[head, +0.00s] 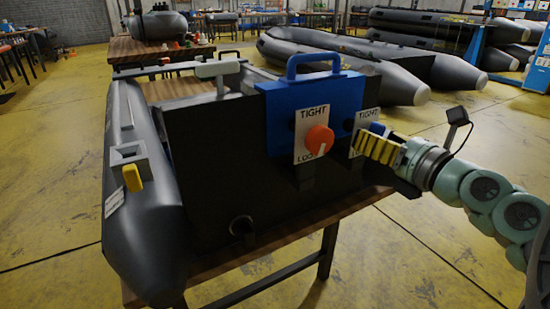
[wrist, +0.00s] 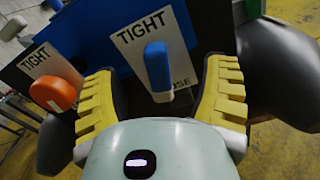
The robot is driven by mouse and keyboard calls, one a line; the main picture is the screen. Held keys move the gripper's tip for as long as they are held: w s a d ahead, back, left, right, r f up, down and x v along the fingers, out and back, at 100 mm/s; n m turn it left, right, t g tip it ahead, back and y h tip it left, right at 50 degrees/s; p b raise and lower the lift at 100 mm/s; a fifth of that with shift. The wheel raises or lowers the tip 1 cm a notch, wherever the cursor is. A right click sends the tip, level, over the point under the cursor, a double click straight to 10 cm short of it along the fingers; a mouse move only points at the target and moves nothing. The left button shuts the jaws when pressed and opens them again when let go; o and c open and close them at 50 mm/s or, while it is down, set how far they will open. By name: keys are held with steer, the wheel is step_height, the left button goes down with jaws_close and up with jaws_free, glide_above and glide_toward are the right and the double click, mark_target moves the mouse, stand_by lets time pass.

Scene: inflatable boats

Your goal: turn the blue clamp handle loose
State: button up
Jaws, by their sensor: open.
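The blue clamp handle (wrist: 157,67) stands out from a white plate marked TIGHT above and, partly hidden, "OSE" below. In the wrist view it lies between and just beyond the two yellow fingers of my gripper (wrist: 163,100), which is open, with a gap on both sides. In the head view the blue handle (head: 377,128) shows only in part behind my gripper (head: 378,148), which comes from the right. An orange handle (head: 319,139) sits on a second TIGHT/LOOSE plate to the left; it also shows in the wrist view (wrist: 54,93).
The blue bracket (head: 285,100) with a carry handle (head: 313,62) sits on the dark transom (head: 215,150) of a grey inflatable boat (head: 150,225). The boat rests on a wooden table (head: 290,243). More boats (head: 350,75) stand behind.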

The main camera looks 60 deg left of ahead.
steer(key=d, duration=0.8)
steer(key=shift+s, duration=0.3)
stand_by(0.3)
